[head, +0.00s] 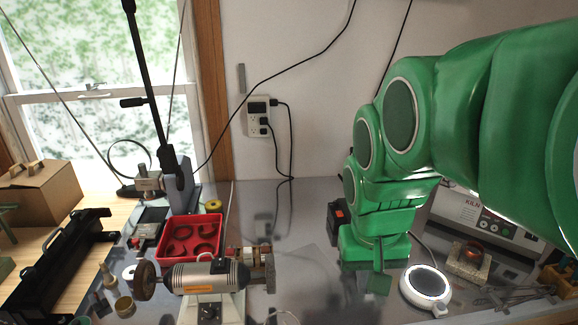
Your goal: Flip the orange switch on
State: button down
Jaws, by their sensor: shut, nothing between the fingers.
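My green gripper (379,268) points down over the metal bench, right of centre, with its fingers together and nothing visible between them. A small orange-red patch (338,213) shows on a dark box (337,228) just left of and behind my gripper. I cannot tell whether this patch is the orange switch, or its position. My gripper appears apart from it and partly covers the box. The kiln (478,217) at the right has small controls on its front, too small to read.
A grinder-like motor (208,276) stands front centre, with a red tray (190,240) behind it. A wall outlet (258,118) has black cables. Bare bench lies left of my gripper.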

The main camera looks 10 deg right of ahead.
jog(key=w+d+r+m+t, duration=0.2)
jog(key=w+r+t, duration=0.1)
jog(key=w+r, duration=0.8)
jog(key=m+g+h, duration=0.3)
jog(key=m+g, duration=0.1)
jog(key=m, duration=1)
send_over(341, 215)
jog(key=a, duration=0.4)
notch_tip(341, 215, down, 11)
jog(key=shift+w+d+f+m, duration=0.15)
jog(key=shift+w+f+m, duration=0.25)
jog(key=shift+w+f, duration=0.3)
jog(key=shift+f, duration=0.15)
jog(key=x, duration=0.8)
jog(key=a+x, duration=0.1)
jog(key=x, duration=0.4)
jog(key=shift+s+f, duration=0.1)
jog(key=shift+s, duration=0.3)
jog(key=shift+f, duration=0.4)
jog(key=shift+s+a, duration=0.1)
